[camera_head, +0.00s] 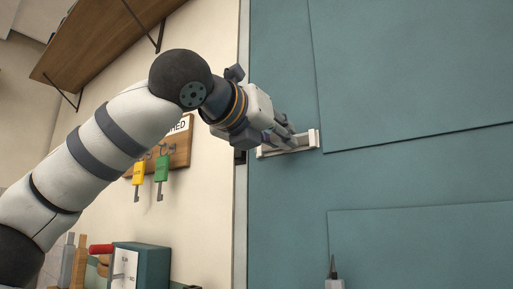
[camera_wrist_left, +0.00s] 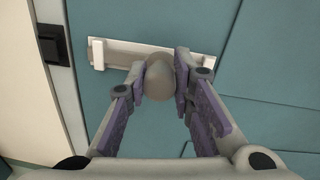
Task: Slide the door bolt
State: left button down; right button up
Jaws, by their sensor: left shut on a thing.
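The door bolt is a pale bar on a white mounting plate (camera_head: 312,140), fixed to the teal door (camera_head: 420,170) near its left edge. In the left wrist view the bolt plate (camera_wrist_left: 205,62) runs across the top, and a rounded grey-beige knob (camera_wrist_left: 159,77) sticks out from it. My left gripper (camera_head: 290,138) is at the bolt, its fingers hiding part of it in the head view. In the left wrist view the left gripper (camera_wrist_left: 160,80) is shut on the knob, one finger on each side.
A dark catch (camera_wrist_left: 52,45) sits on the frame left of the door. A key board with yellow and green tagged keys (camera_head: 161,168) hangs on the wall. A wooden shelf (camera_head: 110,40) is above, and a teal box (camera_head: 150,265) stands below.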

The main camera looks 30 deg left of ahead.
pick_arm(q)
jog(key=c, duration=1.4)
grip_release()
jog(key=shift+d, duration=0.15)
jog(key=shift+o, duration=0.2)
jog(key=s, duration=0.7)
